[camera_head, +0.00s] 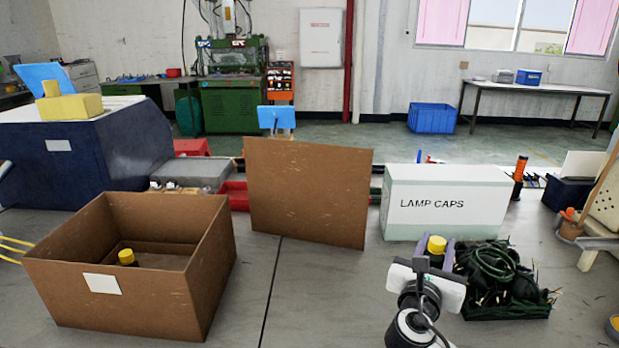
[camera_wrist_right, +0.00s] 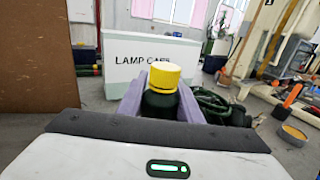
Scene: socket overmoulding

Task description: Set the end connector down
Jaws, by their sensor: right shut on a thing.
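My right gripper (camera_head: 436,254) is shut on an end connector, a dark green body with a yellow cap (camera_head: 437,244). It is held upright in front of the LAMP CAPS box, beside the dark cables. In the right wrist view the same end connector (camera_wrist_right: 161,100) stands between the two lilac fingers (camera_wrist_right: 162,104), its lower end hidden behind the gripper housing. A second yellow-capped connector (camera_head: 127,258) is inside the open cardboard box (camera_head: 120,290) at the left. My left gripper is not in view.
A white and green LAMP CAPS box (camera_head: 445,205) stands behind my right gripper. A heap of dark green cables (camera_head: 495,272) lies in a tray to its right. An upright brown cardboard panel (camera_head: 305,190) stands in the middle. The grey surface between the cardboard box and my right arm is clear.

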